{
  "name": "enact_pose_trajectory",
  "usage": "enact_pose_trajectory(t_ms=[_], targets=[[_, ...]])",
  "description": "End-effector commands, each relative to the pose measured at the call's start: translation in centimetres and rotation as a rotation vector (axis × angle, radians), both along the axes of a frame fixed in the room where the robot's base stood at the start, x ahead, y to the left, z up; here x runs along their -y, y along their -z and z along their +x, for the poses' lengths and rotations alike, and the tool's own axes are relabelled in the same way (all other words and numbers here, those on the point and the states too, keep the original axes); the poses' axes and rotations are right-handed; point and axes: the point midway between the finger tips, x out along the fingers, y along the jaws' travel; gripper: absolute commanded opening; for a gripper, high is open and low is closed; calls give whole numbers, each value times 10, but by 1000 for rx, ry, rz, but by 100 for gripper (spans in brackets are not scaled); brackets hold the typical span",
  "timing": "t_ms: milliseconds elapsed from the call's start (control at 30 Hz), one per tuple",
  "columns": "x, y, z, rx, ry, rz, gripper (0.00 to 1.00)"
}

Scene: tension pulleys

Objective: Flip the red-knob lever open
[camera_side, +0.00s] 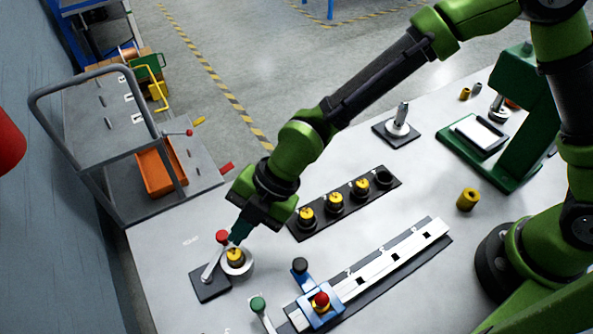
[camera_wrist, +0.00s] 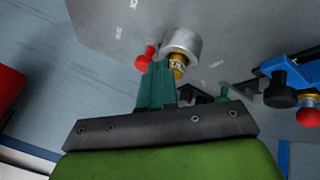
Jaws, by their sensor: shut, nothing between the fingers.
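The red-knob lever is at the lower left of the side view, with its red knob (camera_side: 222,237) on a silver arm (camera_side: 212,262) rising at a slant from a dark base plate (camera_side: 208,285). The red knob also shows in the wrist view (camera_wrist: 146,58). A silver cup with a yellow piece (camera_side: 236,257) stands just right of the lever. My gripper (camera_side: 238,236) is shut and empty, its teal fingers pointing down beside the knob and above the yellow piece. In the wrist view the fingers (camera_wrist: 155,84) partly hide the knob; I cannot tell whether they touch it.
A black holder with yellow pieces (camera_side: 345,202) lies behind. A grey cart (camera_side: 110,125) stands off the table's left edge.

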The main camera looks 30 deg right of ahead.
Motion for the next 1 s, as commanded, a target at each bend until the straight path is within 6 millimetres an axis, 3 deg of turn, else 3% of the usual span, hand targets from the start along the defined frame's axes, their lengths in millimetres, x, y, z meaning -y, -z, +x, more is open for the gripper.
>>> enact_pose_trajectory(t_ms=[367,1000], targets=[[0,0,2,-1,-9,0,0],[-4,0,17,-2,-178,3,0]])
